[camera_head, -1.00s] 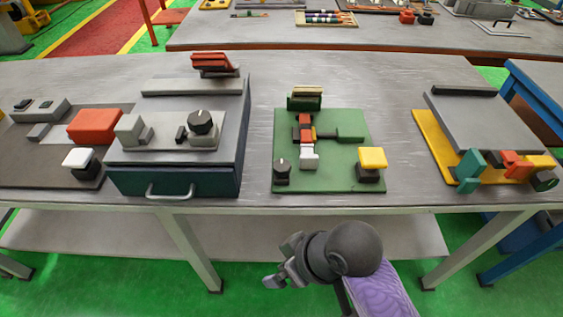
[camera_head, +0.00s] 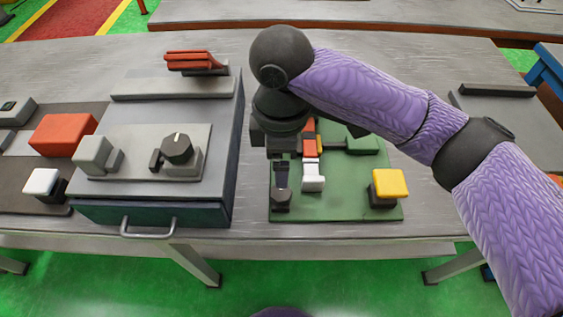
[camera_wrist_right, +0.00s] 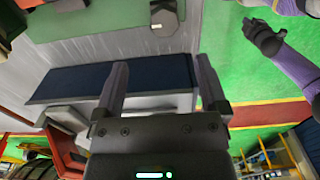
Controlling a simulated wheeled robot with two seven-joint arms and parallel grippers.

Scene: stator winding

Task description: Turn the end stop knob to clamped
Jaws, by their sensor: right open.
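Two black knobs show in the head view, and I cannot tell which is the end stop knob. The larger knob (camera_head: 176,148), with a white pointer line on top, sits on the grey plate of the drawer unit. The smaller dark knob (camera_head: 281,197) stands at the front left of the green board (camera_head: 340,203). My right gripper (camera_head: 281,172) points down above the green board, just behind the small knob; the wrist hides much of it. In the right wrist view its fingers (camera_wrist_right: 163,82) are apart and empty. My left gripper (camera_wrist_right: 265,38) shows small at the upper right there.
A yellow-topped block (camera_head: 389,186) stands on the board's front right. White and red blocks (camera_head: 312,176) lie in its middle, partly behind my wrist. The drawer unit (camera_head: 225,170) with its handle (camera_head: 148,228) rises at left. Bare table separates unit and board.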

